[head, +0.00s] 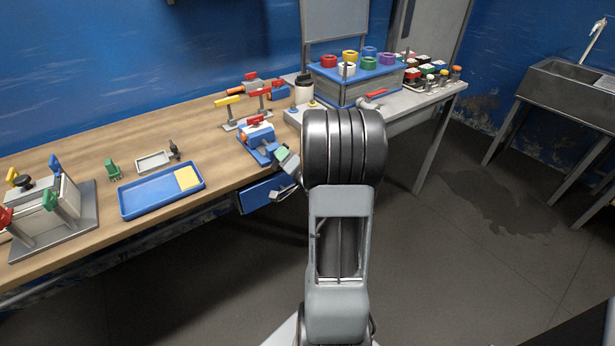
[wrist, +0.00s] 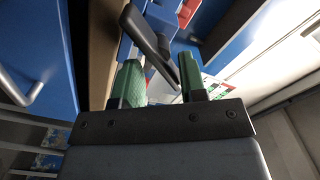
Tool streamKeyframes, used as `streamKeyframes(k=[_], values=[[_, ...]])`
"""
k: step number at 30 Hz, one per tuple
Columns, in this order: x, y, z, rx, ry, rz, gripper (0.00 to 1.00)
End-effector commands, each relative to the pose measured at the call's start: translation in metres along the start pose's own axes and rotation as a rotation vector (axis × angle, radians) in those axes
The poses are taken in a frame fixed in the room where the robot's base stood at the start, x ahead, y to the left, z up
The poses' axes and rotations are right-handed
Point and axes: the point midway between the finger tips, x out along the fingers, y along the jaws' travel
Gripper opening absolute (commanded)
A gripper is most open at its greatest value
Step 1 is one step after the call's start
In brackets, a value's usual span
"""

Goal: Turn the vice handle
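The blue vice (head: 258,138) with a red part on top sits near the front edge of the wooden workbench. My gripper (head: 286,168) is just in front of it, at the bench edge. In the wrist view, my gripper (wrist: 160,82) has its two green-padded fingers apart, with a gap between them. The black vice handle (wrist: 146,36) slants from the top of that view down toward the gap. Its lower end shows between the fingers, and I cannot tell whether it touches either one. Part of the vice (wrist: 160,18) shows blue behind the handle.
A blue drawer (head: 262,194) stands out below the bench edge beneath my gripper. A blue tray (head: 150,196) with a yellow block lies to the left. Red- and yellow-handled clamps (head: 245,112) stand behind the vice. The floor on the right is open.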

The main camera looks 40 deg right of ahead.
Motion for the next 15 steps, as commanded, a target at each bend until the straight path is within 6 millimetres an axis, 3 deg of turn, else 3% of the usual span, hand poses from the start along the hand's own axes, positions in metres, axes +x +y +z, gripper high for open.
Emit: streamKeyframes(k=[15], values=[[-0.039,0.000,0.000,0.001,0.002,0.002,0.36]])
